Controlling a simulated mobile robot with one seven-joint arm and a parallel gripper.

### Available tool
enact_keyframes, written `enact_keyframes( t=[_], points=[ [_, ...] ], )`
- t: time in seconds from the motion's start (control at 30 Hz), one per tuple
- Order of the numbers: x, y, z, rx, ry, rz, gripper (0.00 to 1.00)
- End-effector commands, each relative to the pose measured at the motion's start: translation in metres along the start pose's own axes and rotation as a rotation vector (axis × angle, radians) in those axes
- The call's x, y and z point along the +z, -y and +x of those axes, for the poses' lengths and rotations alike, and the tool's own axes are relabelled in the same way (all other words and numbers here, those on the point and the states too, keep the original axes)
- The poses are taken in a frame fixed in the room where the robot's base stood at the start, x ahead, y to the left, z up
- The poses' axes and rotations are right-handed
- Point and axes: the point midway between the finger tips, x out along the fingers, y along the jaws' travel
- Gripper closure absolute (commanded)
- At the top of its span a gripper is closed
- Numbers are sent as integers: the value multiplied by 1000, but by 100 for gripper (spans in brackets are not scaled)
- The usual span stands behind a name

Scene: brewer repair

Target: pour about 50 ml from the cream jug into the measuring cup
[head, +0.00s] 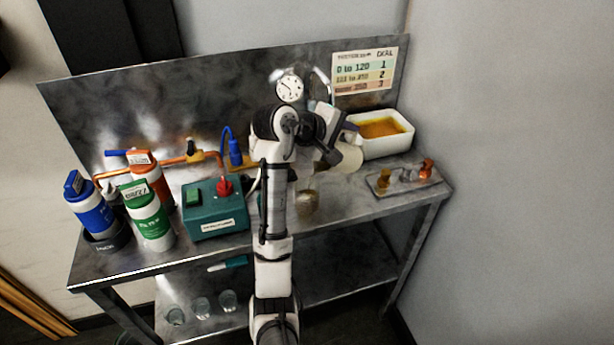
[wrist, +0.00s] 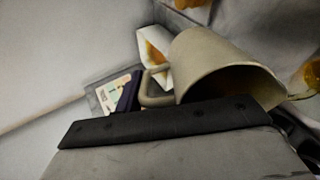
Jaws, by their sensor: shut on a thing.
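The cream jug (head: 338,158) is held tilted above the bench, right of my arm in the head view. In the wrist view the cream jug (wrist: 210,62) lies well over, its mouth to the lower right with brown inside; its handle is on the left. My gripper (head: 346,132) is shut on the jug, though its fingertips are largely hidden. A small clear cup with brown in it, probably the measuring cup (head: 307,203), stands on the bench below and left of the jug. I cannot tell whether liquid is flowing, nor read a level.
A white tub (head: 386,144) with orange contents stands behind right. A small tray (head: 404,176) holds several small parts. A teal box (head: 215,210) and blue, orange and green canisters (head: 150,222) fill the left. Glasses (head: 201,307) stand on the lower shelf.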

Motion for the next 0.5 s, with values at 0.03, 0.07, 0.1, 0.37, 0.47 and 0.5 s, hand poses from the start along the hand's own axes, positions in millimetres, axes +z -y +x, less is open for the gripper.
enact_keyframes(
  t=[0.03, 0.07, 0.1, 0.37, 0.47, 0.5],
  points=[
    [1, -12, -3, -48, 1, -1, 99],
    [2, -10, 0, -76, 1, 0, 99],
    [1, -8, 3, -110, -1, -1, 99],
    [0, 6, 14, -177, -7, 0, 99],
    [0, 5, 16, -210, -9, -1, 99],
    [0, 6, 17, -226, -9, -1, 99]
  ],
)
